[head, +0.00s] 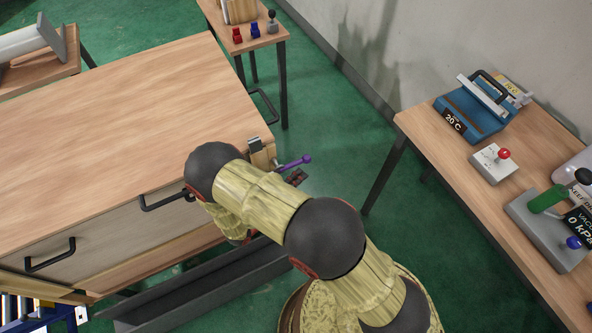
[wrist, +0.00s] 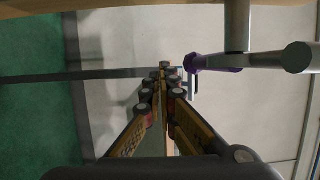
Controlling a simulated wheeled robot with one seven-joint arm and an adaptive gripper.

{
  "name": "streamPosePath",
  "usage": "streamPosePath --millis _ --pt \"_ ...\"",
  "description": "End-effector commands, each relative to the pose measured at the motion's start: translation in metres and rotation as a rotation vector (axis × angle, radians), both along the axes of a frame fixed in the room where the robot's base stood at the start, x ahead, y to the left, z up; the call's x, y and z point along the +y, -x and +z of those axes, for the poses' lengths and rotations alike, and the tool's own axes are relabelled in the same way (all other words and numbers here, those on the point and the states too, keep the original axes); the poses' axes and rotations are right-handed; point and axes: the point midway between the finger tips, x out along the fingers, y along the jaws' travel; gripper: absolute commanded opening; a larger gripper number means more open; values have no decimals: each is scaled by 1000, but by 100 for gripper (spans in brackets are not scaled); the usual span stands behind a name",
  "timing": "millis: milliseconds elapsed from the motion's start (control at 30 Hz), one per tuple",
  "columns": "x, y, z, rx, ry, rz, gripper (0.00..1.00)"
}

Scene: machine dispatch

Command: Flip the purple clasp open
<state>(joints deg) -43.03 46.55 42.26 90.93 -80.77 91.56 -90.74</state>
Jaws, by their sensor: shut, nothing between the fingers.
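The purple clasp (head: 294,162) is a thin lever with a knobbed end. It sticks out to the right from a pale block at the right front corner of the wooden drawer bench (head: 130,120). In the wrist view the purple clasp (wrist: 214,63) lies just right of my fingertips, with a grey bar running on from it to the right. My gripper (wrist: 164,76) is shut and empty, its fingertips close to the purple part. I cannot tell whether they touch. In the head view my arm hides most of the gripper.
Drawer handles (head: 50,255) stick out along the bench front. A dark tray or channel (head: 195,288) lies below it. A table with blue and grey devices (head: 478,113) stands at right. A small table (head: 268,40) stands behind. Green floor is free between them.

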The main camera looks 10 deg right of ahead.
Motion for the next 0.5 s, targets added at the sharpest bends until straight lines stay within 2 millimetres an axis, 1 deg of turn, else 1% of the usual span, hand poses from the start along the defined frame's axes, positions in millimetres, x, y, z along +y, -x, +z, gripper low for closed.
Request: streamPosePath --millis 33,100,300,500 --pt "-3 9 -13 4 4 -1 0" --pt "6 15 -24 4 4 2 0" --pt "25 33 -57 2 3 2 0" --pt "36 46 -79 1 2 0 0"
